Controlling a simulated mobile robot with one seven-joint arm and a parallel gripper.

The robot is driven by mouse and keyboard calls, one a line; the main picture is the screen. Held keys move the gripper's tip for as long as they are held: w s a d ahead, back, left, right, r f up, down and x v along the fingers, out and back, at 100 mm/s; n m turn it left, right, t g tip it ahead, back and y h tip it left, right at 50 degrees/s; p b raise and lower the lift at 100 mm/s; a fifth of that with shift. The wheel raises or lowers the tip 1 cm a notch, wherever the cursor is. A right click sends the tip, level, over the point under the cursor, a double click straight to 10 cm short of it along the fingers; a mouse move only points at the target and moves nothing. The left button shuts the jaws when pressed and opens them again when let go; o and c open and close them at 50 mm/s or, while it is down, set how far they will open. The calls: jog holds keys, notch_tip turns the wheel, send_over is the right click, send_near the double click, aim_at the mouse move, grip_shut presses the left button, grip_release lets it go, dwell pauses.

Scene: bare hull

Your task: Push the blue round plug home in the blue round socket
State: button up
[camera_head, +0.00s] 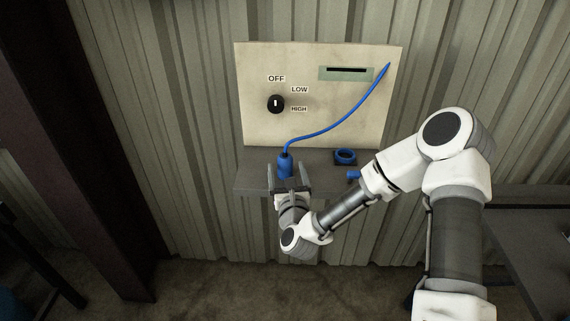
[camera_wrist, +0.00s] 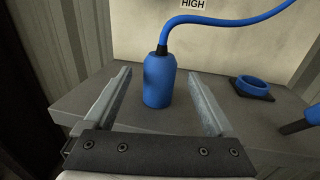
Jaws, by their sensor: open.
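The blue round plug (camera_head: 285,166) stands upright on the grey shelf, with a blue cable running from its top up to the panel. In the wrist view the plug (camera_wrist: 160,80) stands just beyond and between the fingertips. My gripper (camera_head: 287,176) is open, with one finger to each side of the plug; it also shows in the wrist view (camera_wrist: 158,88). The blue round socket (camera_head: 345,156) is a ring on a dark square base on the shelf, right of the plug. It also shows in the wrist view (camera_wrist: 252,85), empty.
A beige panel (camera_head: 335,110) with a knob (camera_head: 276,103) and a slot plate stands behind the shelf (camera_head: 255,160). Another blue part (camera_head: 353,175) sticks out on the shelf's right, near my arm. A dark table (camera_head: 530,240) is at far right.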

jog(key=shift+w+a, duration=0.2)
jog(key=shift+w, duration=0.8)
grip_shut()
jog(key=shift+r, duration=0.1)
